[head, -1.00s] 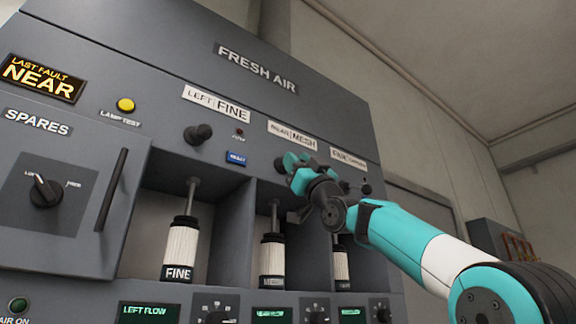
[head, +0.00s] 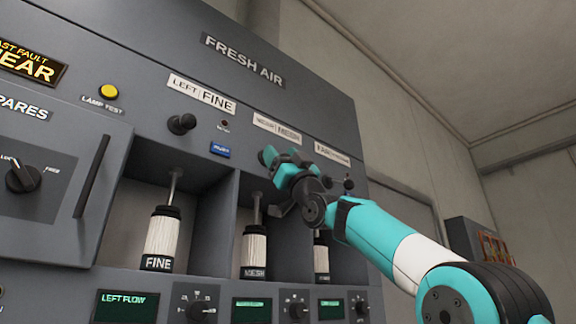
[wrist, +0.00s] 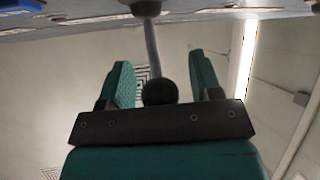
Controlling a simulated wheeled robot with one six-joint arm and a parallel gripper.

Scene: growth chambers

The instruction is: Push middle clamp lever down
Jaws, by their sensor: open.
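The middle clamp lever (wrist: 151,48) shows in the wrist view as a grey rod coming from the panel at the top, ending in a round black knob (wrist: 160,92). My gripper (wrist: 163,72) is open, with one teal finger on each side of the lever. The knob lies between the fingers near the dark palm bar; I cannot tell whether it touches. In the head view, my gripper (head: 268,157) is at the panel just below the middle label (head: 277,128) and hides the lever. The middle filter cartridge (head: 254,247) stands in its bay below.
The left clamp's black knob (head: 181,124) is to the left, above the left cartridge (head: 163,238). The right knob (head: 348,183) is close to my wrist on the right. Dials and green displays (head: 252,309) line the panel below. Open room lies to the right.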

